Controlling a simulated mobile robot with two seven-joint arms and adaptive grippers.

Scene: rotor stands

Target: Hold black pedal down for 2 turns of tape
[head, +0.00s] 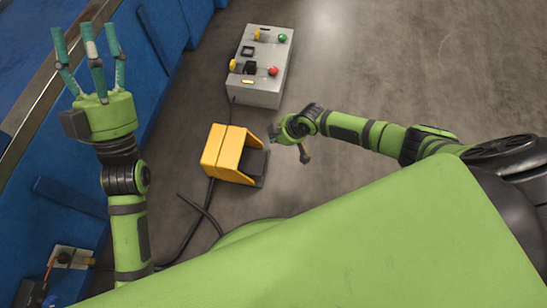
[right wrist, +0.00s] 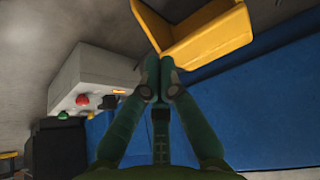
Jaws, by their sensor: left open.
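The black pedal (head: 252,163) sits in the open side of a yellow pedal housing (head: 222,152) on the floor, in the middle of the head view. The housing also shows in the right wrist view (right wrist: 200,38), just beyond my right fingertips; the black pedal cannot be made out there. My right gripper (head: 281,133) is just above and right of the housing in the head view; its fingertips meet in the right wrist view (right wrist: 158,76), with nothing seen between them. My left gripper (head: 88,45) is open and empty, raised at the upper left. No tape can be made out.
A grey control box (head: 262,82) with green, red and yellow controls stands on the floor above the pedal; it shows in the right wrist view (right wrist: 88,75). A black cable (head: 205,208) runs from the housing. Blue panels (head: 165,60) line the left. Floor at right is clear.

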